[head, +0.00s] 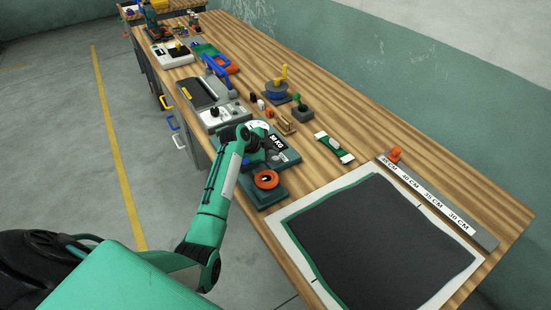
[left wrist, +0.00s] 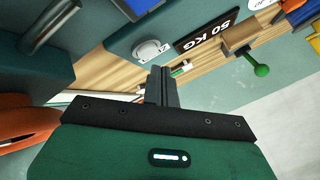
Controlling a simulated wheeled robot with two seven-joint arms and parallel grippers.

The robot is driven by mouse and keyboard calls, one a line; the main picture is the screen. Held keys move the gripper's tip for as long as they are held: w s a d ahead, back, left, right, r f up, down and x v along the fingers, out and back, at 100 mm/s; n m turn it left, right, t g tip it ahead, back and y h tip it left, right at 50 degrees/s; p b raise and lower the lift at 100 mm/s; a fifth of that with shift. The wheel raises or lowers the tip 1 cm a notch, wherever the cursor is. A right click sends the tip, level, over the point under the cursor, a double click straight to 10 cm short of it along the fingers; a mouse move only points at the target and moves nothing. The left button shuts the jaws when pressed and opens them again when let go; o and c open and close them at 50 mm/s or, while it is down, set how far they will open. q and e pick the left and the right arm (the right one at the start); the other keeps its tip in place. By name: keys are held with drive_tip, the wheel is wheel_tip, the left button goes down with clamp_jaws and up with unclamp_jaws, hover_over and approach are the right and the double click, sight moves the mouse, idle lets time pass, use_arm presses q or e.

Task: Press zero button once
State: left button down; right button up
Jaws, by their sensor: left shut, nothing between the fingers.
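A dark teal device (head: 290,158) with a black display reading in KG (head: 278,142) stands on the bench, partly hidden by my left arm. In the head view my left gripper (head: 264,150) is over the device. My right gripper is out of view.
An orange ring (head: 266,180) on a dark green base stands close by in front. A black mat (head: 385,235) lies to the right. The bench's left edge is near.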

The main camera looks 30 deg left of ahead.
sight(273, 159)
use_arm(q)
drive_tip(key=shift+f, duration=0.1)
idle(0.7)
drive_tip(key=shift+f+b, duration=0.3)
drive_tip(key=shift+f, duration=0.05)
drive_tip(key=shift+f+b, duration=0.4)
drive_tip(key=shift+f, duration=0.15)
idle(0.6)
idle(0.4)
drive_tip(key=shift+r+p, duration=0.7)
drive_tip(key=shift+r, duration=0.25)
wheel_tip(273, 159, up, 5)
drive_tip(key=p, duration=0.3)
drive_tip(key=shift+p, duration=0.35)
idle(0.4)
